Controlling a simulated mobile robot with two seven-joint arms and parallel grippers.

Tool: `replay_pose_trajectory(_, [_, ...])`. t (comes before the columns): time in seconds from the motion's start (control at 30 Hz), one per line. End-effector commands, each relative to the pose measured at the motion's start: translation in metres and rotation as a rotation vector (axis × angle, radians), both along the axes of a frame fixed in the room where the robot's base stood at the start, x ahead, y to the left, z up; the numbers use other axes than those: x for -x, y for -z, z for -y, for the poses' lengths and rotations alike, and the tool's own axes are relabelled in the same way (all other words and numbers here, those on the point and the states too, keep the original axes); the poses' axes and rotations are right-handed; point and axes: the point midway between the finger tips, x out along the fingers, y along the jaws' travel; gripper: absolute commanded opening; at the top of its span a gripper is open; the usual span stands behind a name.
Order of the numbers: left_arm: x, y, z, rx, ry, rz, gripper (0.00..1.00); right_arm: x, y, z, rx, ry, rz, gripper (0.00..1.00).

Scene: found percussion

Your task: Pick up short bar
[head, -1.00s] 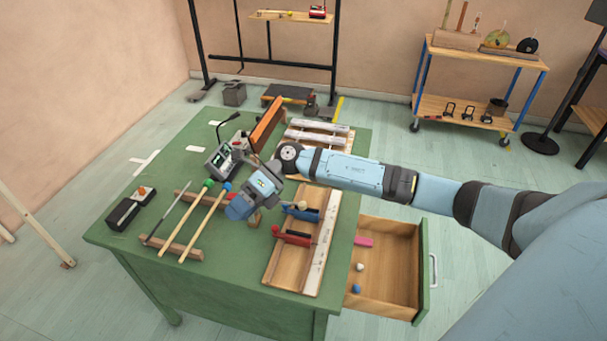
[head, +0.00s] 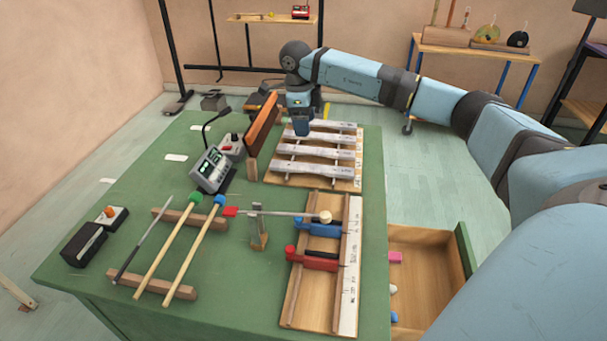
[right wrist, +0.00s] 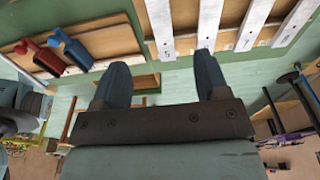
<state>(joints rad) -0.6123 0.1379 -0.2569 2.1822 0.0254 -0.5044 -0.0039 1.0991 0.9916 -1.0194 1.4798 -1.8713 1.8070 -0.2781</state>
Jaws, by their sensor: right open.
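Several pale metal bars lie side by side across a wooden frame (head: 350,184) on the green table. The farthest bar (head: 338,126) looks the shortest, and my right gripper (head: 302,131) hides part of it. My right gripper points down over the far end of the frame; its height above the bars is hard to tell. In the right wrist view the gripper (right wrist: 160,72) is open and empty, with bars (right wrist: 208,22) beyond the fingers at the top of the picture. My left gripper is not in view.
An orange-brown board (head: 262,125) stands just left of the bars. A wooden tray (head: 296,292) with red and blue clamps lies nearer. Mallets (head: 168,248) rest on wooden supports at left. An open drawer (head: 425,285) sticks out at right.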

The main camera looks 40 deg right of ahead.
Motion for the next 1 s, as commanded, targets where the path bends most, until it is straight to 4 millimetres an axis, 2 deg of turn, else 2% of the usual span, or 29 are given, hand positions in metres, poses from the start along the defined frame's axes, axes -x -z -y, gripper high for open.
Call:
replay_pose_trajectory(0.3, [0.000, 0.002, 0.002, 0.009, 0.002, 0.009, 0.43, 0.006, 0.059, 0.004, 0.000, -0.001, -0.003, 0.68])
replay_pose_trajectory(0.4, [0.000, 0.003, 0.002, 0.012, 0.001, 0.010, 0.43, 0.008, 0.074, 0.005, -0.001, -0.001, -0.002, 0.68])
replay_pose_trajectory(0.67, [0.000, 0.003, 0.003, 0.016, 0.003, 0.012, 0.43, 0.009, 0.089, 0.007, -0.001, -0.001, -0.002, 0.68])
replay_pose_trajectory(1.0, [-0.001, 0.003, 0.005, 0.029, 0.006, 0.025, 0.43, 0.015, 0.133, 0.011, -0.001, 0.000, -0.002, 0.68])
